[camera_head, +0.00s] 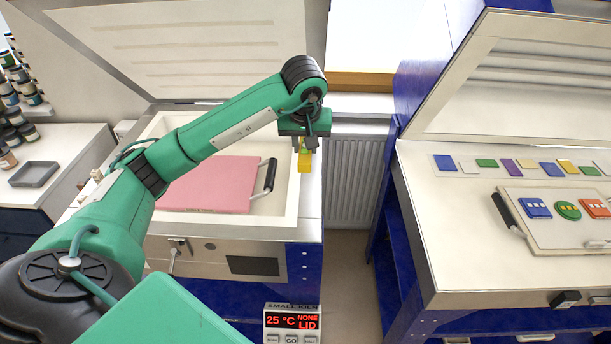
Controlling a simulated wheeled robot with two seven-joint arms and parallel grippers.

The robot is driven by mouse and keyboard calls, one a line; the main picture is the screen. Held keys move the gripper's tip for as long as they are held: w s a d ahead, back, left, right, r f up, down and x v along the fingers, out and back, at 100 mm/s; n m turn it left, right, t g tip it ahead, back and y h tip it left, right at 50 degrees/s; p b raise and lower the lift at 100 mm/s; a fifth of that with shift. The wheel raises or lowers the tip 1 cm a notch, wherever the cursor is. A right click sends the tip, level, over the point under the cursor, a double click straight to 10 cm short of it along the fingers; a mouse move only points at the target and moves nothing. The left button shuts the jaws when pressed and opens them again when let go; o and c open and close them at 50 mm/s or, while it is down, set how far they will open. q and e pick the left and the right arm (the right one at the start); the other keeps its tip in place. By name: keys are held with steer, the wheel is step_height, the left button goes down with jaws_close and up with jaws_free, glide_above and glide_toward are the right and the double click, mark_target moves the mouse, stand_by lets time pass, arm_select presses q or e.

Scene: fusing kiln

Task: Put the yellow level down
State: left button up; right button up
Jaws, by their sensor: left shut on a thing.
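The yellow level (305,160) hangs upright below my left gripper (304,143), which is shut on its top. The level is over the right rim of the small open kiln (312,190), close to that rim. I cannot tell whether it touches the rim. My left arm comes in from the lower left and hides part of the kiln. My right gripper is not in view.
A pink board (215,185) with a black handle (270,175) lies in the small kiln. To the right, a larger open kiln (430,240) holds a white board (540,238) with coloured tiles. A radiator (352,180) stands in the gap between. A grey tray (35,173) is far left.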

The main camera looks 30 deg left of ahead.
arm_select(q)
steer(key=p, duration=0.2)
glide_toward(306, 187)
steer(key=x, duration=0.5)
steer(key=shift+a+f, duration=0.15)
steer(key=shift+a, duration=0.05)
steer(key=shift+w+f, duration=0.1)
steer(key=shift+f, duration=0.1)
steer(key=shift+f, duration=0.2)
steer(key=o, duration=1)
steer(key=shift+r, duration=0.1)
